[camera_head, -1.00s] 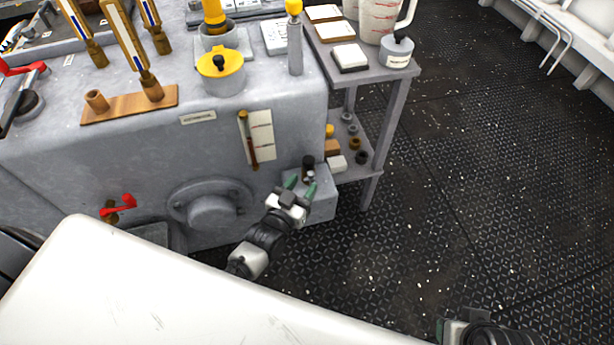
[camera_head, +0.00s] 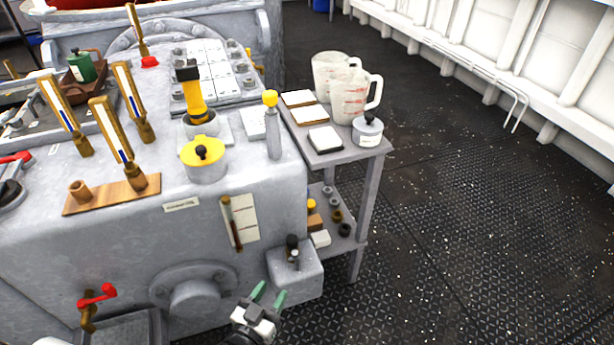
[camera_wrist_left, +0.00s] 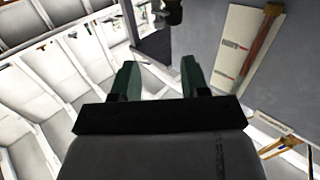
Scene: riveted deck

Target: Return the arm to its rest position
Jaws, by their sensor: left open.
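My left gripper (camera_head: 268,296) is at the bottom of the head view, in front of the grey machine (camera_head: 120,235) and just below a small grey box (camera_head: 297,270) on its side. Its two green fingers are apart with nothing between them. In the left wrist view the open fingers (camera_wrist_left: 160,80) also show empty. The rest of the left arm is mostly cut off by the lower edge. My right gripper is out of the head view.
A grey side table (camera_head: 345,150) holds measuring jugs (camera_head: 352,97) and pads. The machine has a red-handled crank (camera_head: 97,296) and a round hub (camera_head: 195,297). Dark patterned deck (camera_head: 460,220) lies free on the right; a white bench (camera_head: 480,70) runs along the wall.

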